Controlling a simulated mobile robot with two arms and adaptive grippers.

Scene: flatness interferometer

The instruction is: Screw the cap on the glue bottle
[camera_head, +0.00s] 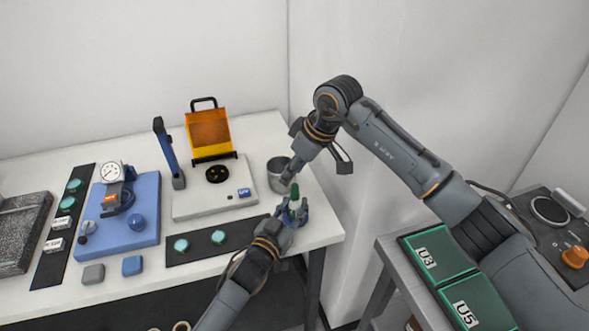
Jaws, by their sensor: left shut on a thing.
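A small white bottle (294,204) with a green top (295,191) stands upright near the right end of the white table. I take it to be the glue bottle. The picture is too small to tell whether the green part is the cap and how it sits. My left gripper (292,212) is shut around the bottle's lower body and hides much of it. My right gripper (316,170) is above and behind the bottle, its fingers spread apart, with nothing seen between them. One finger comes down close to the green top; I cannot tell if they touch.
A grey metal cup (277,177) stands just behind the bottle. A white instrument base (205,205) with an orange shield (209,129) is to the left. A dark mat (190,256) with teal discs lies in front. Green boxes (437,255) lie on the right-hand table.

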